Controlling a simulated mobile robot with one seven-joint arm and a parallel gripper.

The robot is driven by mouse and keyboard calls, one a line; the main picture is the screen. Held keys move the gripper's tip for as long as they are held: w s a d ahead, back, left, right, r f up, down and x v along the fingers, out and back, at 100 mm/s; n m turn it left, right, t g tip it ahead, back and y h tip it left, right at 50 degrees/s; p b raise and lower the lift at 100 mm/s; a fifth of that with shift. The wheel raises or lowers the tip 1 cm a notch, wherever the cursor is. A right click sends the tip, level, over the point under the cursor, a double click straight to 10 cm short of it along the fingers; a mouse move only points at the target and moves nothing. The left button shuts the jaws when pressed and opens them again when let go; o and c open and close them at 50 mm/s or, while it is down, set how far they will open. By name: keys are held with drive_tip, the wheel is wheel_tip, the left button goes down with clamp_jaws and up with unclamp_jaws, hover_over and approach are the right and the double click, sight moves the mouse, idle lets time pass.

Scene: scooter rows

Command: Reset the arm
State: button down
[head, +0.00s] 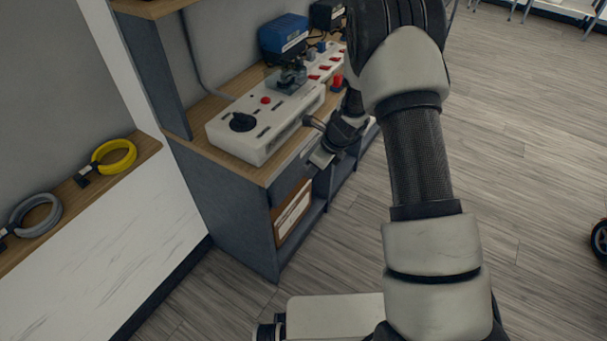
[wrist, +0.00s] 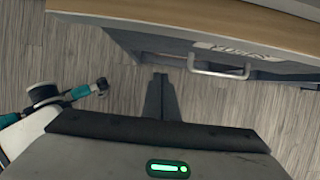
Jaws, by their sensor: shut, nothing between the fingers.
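My gripper (head: 318,158) is beside the front of the workbench, just below the level of its top, in the head view. In the wrist view its two dark fingers (wrist: 160,98) are together with nothing between them. They point at the floor near a metal drawer handle (wrist: 220,70), apart from it in the picture. My arm runs down the middle of the head view, bent, and hides part of the bench's right end.
The workbench (head: 228,205) carries a white power box (head: 262,135) with a black knob, and a blue charger (head: 284,36). A yellow cable coil (head: 114,156) and grey coil (head: 36,214) lie on the left ledge. A wheel (head: 600,240) shows at right.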

drive_tip(key=v, duration=0.6)
drive_tip(key=shift+d+r+p, duration=0.3)
drive_tip(key=shift+p, duration=0.15)
drive_tip(key=s+r+n+t, duration=0.1)
drive_tip(key=s+r+n, duration=0.45)
drive_tip(key=r, duration=0.55)
drive_tip(key=s+r+n, duration=0.5)
drive_tip(key=r+n, duration=0.1)
drive_tip(key=r, duration=0.5)
drive_tip(key=s+d+r+n+t+h, duration=0.1)
drive_tip(key=s+d+r+n, duration=0.15)
drive_tip(key=s+n, duration=0.3)
drive_tip(key=s+d+r+n+h+p, duration=0.1)
drive_tip(key=s+d+r+n+h, duration=0.1)
drive_tip(key=s+r+n, duration=0.35)
drive_tip(key=s+d+r+n+t+h, duration=0.1)
drive_tip(key=s+d+r+n, duration=0.15)
drive_tip(key=s, duration=0.55)
wheel_tip(320, 180, up, 11)
drive_tip(key=p, duration=1.1)
drive_tip(key=shift+w+p, duration=0.2)
drive_tip(key=shift+p, duration=0.1)
